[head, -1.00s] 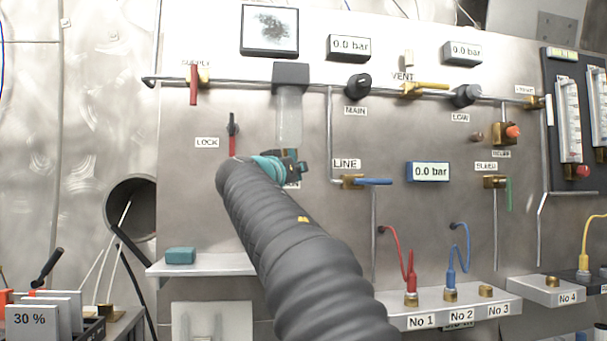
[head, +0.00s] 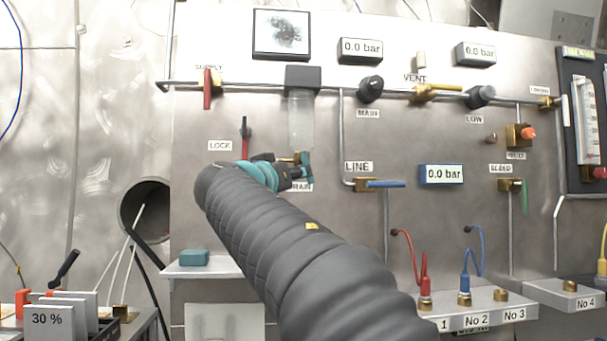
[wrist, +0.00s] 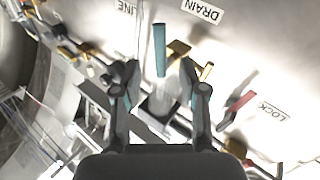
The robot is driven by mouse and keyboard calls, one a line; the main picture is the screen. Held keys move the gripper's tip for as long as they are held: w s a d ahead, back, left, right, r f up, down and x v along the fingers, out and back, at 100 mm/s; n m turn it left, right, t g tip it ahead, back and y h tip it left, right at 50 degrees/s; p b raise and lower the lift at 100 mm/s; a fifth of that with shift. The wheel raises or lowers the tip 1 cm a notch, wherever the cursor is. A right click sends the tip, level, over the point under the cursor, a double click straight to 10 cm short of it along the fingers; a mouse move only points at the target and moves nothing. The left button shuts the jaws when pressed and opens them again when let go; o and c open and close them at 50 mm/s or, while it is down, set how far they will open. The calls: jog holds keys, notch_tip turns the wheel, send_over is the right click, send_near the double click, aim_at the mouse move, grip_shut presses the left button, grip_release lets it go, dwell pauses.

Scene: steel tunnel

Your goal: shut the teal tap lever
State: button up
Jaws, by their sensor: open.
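The teal tap lever (head: 308,168) is on the brass drain tap (head: 288,160) under the clear filter bowl (head: 301,120). In the head view it looks roughly upright, just right of my gripper (head: 290,174), which partly covers the tap. In the wrist view the teal lever (wrist: 159,50) runs up the picture beside the brass tap body (wrist: 178,52) and the DRAIN label (wrist: 201,10). My gripper (wrist: 159,80) is open, a finger on either side of the lever's line. The lever's near end lies around fingertip level; I cannot tell whether they touch.
A red LOCK lever (head: 245,147) is left of the tap and also shows in the wrist view (wrist: 238,108). A blue LINE lever (head: 384,184) is to the right. A shelf (head: 215,271) with a teal block (head: 194,257) is below left.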

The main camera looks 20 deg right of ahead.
jog(key=shift+v, duration=2.2)
jog(key=shift+c, duration=0.2)
